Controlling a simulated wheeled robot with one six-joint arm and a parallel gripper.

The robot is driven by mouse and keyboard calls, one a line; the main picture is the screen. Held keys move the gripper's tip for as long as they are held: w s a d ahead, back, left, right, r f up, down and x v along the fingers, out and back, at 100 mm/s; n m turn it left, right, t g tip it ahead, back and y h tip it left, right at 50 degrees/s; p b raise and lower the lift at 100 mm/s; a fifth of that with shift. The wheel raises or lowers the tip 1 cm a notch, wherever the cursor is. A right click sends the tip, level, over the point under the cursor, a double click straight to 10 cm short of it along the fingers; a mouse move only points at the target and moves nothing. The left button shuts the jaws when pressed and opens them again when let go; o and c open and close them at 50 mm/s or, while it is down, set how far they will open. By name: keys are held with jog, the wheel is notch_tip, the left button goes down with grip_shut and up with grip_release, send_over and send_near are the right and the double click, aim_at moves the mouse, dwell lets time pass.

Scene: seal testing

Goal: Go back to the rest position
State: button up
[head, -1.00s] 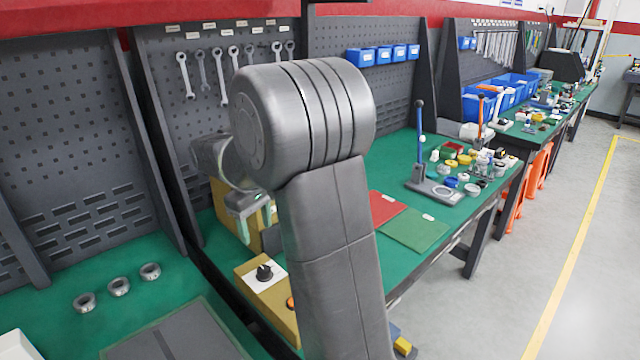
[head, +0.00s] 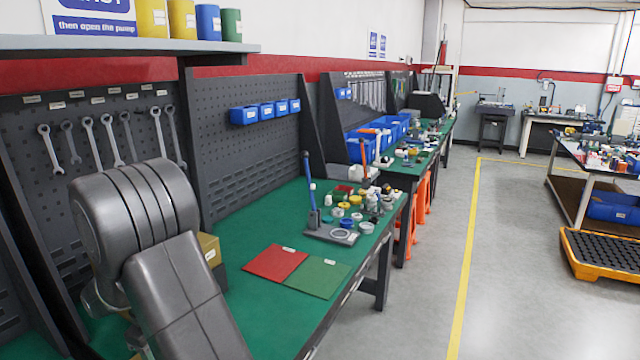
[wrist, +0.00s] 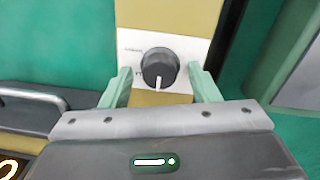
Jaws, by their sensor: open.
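In the wrist view my gripper (wrist: 160,88) is open, with its two pale green fingers apart. A black knob (wrist: 159,67) with a white pointer line shows between and beyond the fingertips. It sits on a white plate (wrist: 128,45) on a yellow box (wrist: 165,14). I cannot tell how far the fingers are from the knob; nothing is held. In the head view my grey arm fills the lower left and hides the knob and most of my gripper.
A green bench (head: 262,222) carries a red mat (head: 275,263), a green mat (head: 318,278) and a press-like tool with a blue lever (head: 309,180). Several small coloured parts lie behind it. Wrenches (head: 108,140) hang on the pegboard.

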notch_tip(320, 180, up, 14)
notch_tip(320, 180, down, 13)
jog(key=shift+f, duration=0.5)
jog(key=m, duration=0.5)
jog(key=shift+r+m+p, duration=0.1)
jog(key=shift+m+p, duration=0.3)
jog(key=m+p, duration=0.1)
jog(key=m, duration=0.5)
jog(key=shift+w, duration=0.1)
jog(key=shift+a+r, duration=0.15)
jog(key=shift+r, duration=2.55)
